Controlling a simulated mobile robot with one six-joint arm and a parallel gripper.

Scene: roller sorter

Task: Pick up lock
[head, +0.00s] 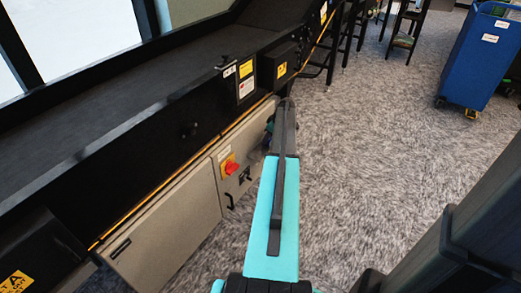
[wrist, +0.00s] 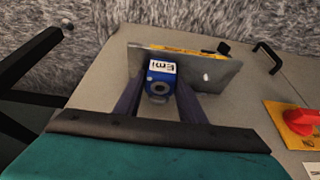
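The lock (wrist: 160,80) is a small blue padlock-like block with a white label on top. In the wrist view it sits against a grey metal holder plate (wrist: 212,72) on the front of a beige cabinet. My gripper (wrist: 160,92) has its two dark fingers on either side of the lock, close to its sides. I cannot tell whether they press on it. In the head view my arm hides most of the gripper and the lock.
The beige cabinet (head: 165,245) carries a red rotary switch (head: 230,167) on a yellow plate, and a black handle (wrist: 267,50). The black conveyor (head: 130,95) runs above it. A blue cart (head: 483,60) stands far right. The carpet floor between is clear.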

